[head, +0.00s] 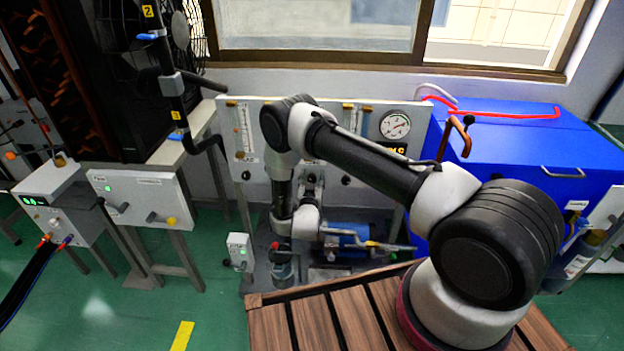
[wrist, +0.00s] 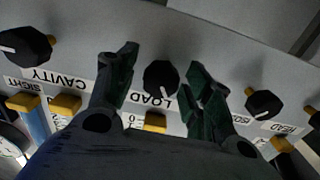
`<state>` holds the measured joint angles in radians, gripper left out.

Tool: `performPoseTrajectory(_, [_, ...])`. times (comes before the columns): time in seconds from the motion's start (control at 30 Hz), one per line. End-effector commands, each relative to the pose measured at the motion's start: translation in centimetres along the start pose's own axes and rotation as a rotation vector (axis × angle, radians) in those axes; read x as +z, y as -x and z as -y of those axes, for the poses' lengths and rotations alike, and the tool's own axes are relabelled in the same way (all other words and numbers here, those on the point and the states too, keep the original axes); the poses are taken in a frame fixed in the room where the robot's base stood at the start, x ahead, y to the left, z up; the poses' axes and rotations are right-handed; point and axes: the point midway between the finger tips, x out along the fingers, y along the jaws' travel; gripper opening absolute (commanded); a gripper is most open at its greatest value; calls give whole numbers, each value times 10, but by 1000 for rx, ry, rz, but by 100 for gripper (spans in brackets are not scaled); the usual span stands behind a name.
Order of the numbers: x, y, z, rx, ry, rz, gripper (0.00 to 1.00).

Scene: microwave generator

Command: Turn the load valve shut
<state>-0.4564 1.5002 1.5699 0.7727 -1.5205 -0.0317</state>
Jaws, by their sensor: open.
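The load valve (wrist: 160,78) is a round black knob on a pale panel in the wrist view. The LOAD label beside it appears upside down. A light pointer mark shows near the knob's lower edge, but its exact direction is hard to read. My gripper (wrist: 163,61) is open, with one dark finger on each side of the knob. Gaps show between the knob and both fingers; contact is not visible. In the head view my arm reaches down in front of the white panel (head: 240,125). I cannot make out the load valve or the fingertips there.
In the wrist view a cavity knob (wrist: 27,46) lies left and another black knob (wrist: 263,103) lies right, near the fingers. In the head view, a gauge (head: 395,124) is on the panel, a blue cabinet (head: 510,150) stands right, and a slatted wooden platform (head: 320,325) lies in front.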

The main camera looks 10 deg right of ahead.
Motion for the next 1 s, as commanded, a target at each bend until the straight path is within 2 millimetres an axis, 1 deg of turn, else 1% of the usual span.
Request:
performPoseTrajectory(0.27, [0,-2,0,-1,1,1,51])
performPoseTrajectory(0.3, [0,-2,0,-1,1,1,44])
performPoseTrajectory(0.37, [0,-2,0,-1,1,1,33])
performPoseTrajectory(0.5, [0,-2,0,-1,1,1,7])
performPoseTrajectory(0.53, [0,-2,0,-1,1,1,5])
performPoseTrajectory(0.77, [0,-2,0,-1,-12,1,5])
performPoseTrajectory(1.0, [0,-2,0,-1,-104,1,5])
